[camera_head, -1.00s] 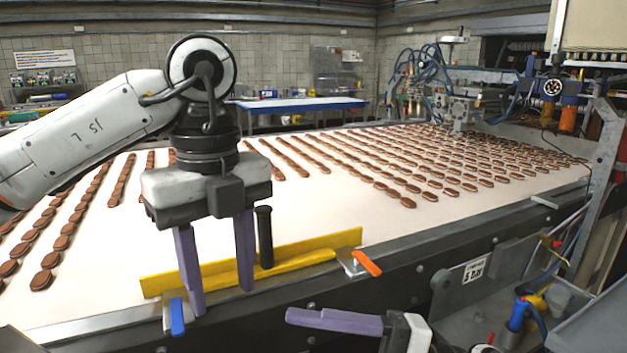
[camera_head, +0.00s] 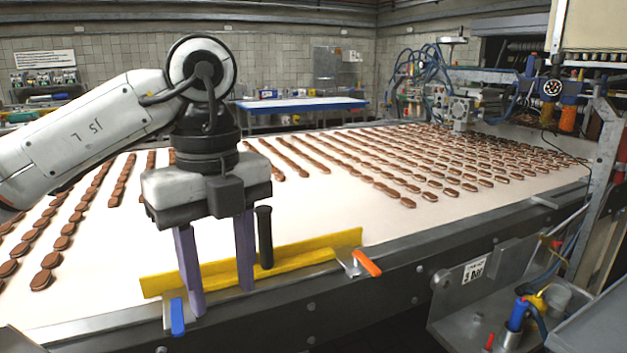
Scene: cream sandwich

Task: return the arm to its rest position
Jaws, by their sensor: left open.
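My left gripper (camera_head: 218,278) is open, its two purple fingers pointing down on either side of empty space. It hangs at the near edge of the white conveyor belt (camera_head: 330,205), in front of the yellow guide bar (camera_head: 320,248). The bar lies along the near edge of the belt, with a black upright handle (camera_head: 265,237) on it. Whether the fingers touch the bar I cannot tell. My right gripper is not in view.
Rows of brown biscuits (camera_head: 430,196) lie on the belt, densest at the right. A blue clamp lever (camera_head: 177,318) and an orange one (camera_head: 367,263) sit on the near rail. Machinery (camera_head: 455,108) with hoses stands at the back right. The floor space at bottom centre is clear.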

